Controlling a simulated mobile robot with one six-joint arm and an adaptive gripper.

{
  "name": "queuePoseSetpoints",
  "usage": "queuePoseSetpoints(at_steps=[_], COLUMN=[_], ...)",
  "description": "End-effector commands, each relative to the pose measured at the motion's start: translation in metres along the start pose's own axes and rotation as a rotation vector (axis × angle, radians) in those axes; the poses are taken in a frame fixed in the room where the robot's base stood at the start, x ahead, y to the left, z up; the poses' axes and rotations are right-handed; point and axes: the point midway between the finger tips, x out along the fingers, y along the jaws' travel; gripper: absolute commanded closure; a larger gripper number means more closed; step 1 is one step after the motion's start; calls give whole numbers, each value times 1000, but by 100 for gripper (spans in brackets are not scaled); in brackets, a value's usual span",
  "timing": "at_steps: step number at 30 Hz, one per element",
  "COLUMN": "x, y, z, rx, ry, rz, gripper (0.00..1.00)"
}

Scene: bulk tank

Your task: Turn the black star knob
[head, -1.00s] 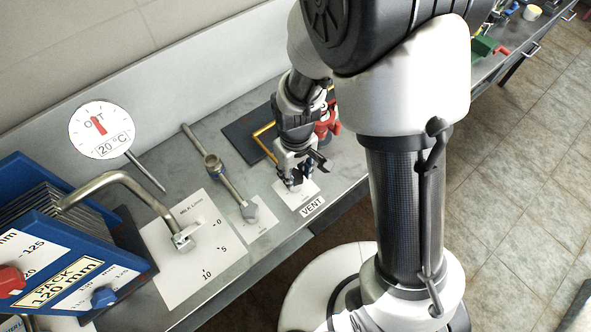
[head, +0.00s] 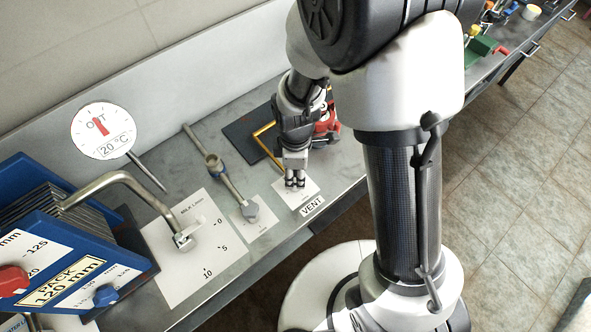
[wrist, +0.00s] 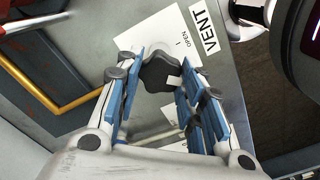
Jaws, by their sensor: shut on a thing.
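The black star knob (wrist: 160,72) shows in the wrist view, dark and lobed, with a pale mark on one lobe. It sits over a white card (wrist: 165,35) that reads OPEN, beside the VENT label (wrist: 208,31). My gripper (wrist: 160,80) has its blue-padded fingers on either side of the knob and is shut on it. In the head view my gripper (head: 295,184) points down over the white card (head: 306,196) by the VENT label (head: 312,206). There the fingers largely hide the knob.
A valve lever (head: 222,176) and a bent metal pipe (head: 135,187) stand to the left. A dial (head: 103,130) and a blue plate pack (head: 70,250) are further left. A yellow tube (head: 265,143) and a red part (head: 328,125) lie close behind my gripper.

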Motion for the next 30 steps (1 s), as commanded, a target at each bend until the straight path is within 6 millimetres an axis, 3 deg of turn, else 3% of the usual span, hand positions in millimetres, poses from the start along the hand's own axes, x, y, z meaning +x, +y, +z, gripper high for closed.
queuePoseSetpoints(at_steps=[12,28,29,30], x=[0,0,0,0], y=[0,0,0,0], z=[0,0,0,0], rx=[-174,-194,-194,-193], ry=[1,0,0,0], rz=[1,1,1,1], gripper=[88,88,63,60])
